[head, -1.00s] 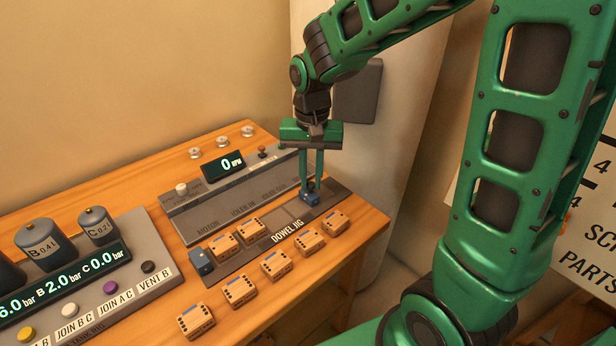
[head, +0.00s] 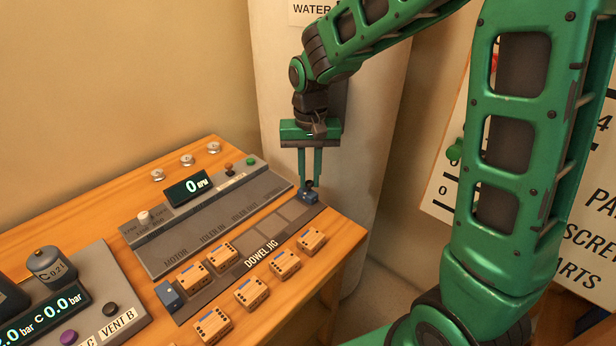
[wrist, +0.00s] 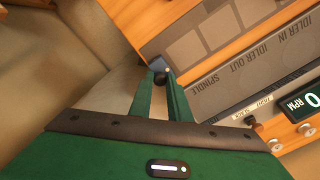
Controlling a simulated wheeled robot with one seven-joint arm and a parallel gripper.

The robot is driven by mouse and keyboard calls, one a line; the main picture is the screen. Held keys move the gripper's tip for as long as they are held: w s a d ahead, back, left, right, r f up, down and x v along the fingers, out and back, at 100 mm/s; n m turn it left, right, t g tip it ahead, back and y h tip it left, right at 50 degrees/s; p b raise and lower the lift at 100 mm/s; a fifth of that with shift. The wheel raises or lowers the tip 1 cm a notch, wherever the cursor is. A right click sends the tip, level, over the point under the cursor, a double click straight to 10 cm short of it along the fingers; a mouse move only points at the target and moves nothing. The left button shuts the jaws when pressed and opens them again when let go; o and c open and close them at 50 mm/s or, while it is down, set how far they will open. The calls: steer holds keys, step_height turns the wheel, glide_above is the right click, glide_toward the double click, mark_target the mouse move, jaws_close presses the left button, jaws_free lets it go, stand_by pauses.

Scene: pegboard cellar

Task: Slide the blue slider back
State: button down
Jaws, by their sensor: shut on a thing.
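The blue slider (head: 309,197) is a small blue block with a dark knob, at the far right end of the dowel jig (head: 208,297). My gripper (head: 310,181) comes down on it from above, its two green fingers shut on the knob. A second blue block (head: 169,294) sits at the near left end of the jig.
Two orange blocks (head: 222,257) sit on the jig and several more (head: 284,263) stand in front of it. Behind is the grey panel with the RPM display (head: 188,188). A tank panel (head: 80,300) is at left. The table's right edge is close to the slider.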

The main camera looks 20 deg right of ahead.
steer(key=shift+w+d, duration=0.15)
steer(key=shift+d, duration=0.1)
steer(key=c, duration=1.8)
jaws_free()
steer(key=shift+o, duration=0.7)
step_height(320, 180, up, 11)
steer(key=shift+f, duration=0.15)
